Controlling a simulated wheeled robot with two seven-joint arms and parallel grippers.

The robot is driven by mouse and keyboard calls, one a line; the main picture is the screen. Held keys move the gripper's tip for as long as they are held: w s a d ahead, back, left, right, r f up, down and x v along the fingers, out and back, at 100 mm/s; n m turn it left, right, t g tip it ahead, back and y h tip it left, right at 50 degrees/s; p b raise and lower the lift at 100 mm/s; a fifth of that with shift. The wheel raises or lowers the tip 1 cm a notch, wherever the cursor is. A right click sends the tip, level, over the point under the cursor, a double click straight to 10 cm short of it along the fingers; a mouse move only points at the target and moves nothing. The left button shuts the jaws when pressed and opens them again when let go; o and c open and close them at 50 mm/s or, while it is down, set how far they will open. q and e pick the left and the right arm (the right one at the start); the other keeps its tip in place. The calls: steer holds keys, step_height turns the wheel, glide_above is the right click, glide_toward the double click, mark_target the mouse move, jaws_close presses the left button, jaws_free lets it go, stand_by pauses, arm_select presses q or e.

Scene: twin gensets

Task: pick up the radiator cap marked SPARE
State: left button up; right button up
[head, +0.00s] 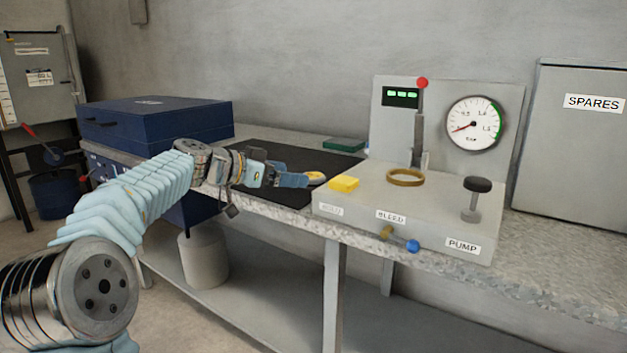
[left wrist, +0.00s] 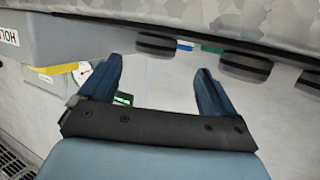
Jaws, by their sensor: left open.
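My left gripper (head: 300,179) is over the dark mat (head: 268,160) on the bench, reaching to the right. In the left wrist view its two blue fingers (left wrist: 158,80) are apart with nothing between them. That view is upside down and shows several dark round caps: one near the middle (left wrist: 155,45), one to the right (left wrist: 245,66) and one cut by the right edge (left wrist: 309,83). No SPARE mark is readable on them. In the head view a round tan-topped thing (head: 316,177) shows just beyond the fingertips; I cannot tell whether they touch. My right gripper is out of view.
A test stand (head: 350,203) with a gauge (head: 475,124), red-knobbed lever (head: 421,110), brass ring (head: 405,177) and yellow block (head: 343,184) stands right of the gripper. A blue case (head: 160,122) is at the left. A grey SPARES cabinet (head: 575,155) is at the far right.

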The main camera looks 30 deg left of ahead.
mark_target(302, 190)
arm_select(q)
steer(key=x, duration=0.2)
steer(key=p+x, duration=0.1)
steer(key=x, duration=0.1)
steer(key=shift+s+d+r, duration=0.1)
steer(key=shift+d+r, duration=0.05)
steer(key=shift+d, duration=0.25)
steer(key=shift+w+d+f, duration=0.1)
steer(key=shift+w+f, duration=0.1)
steer(key=shift+w, duration=0.2)
steer(key=c, duration=1.2)
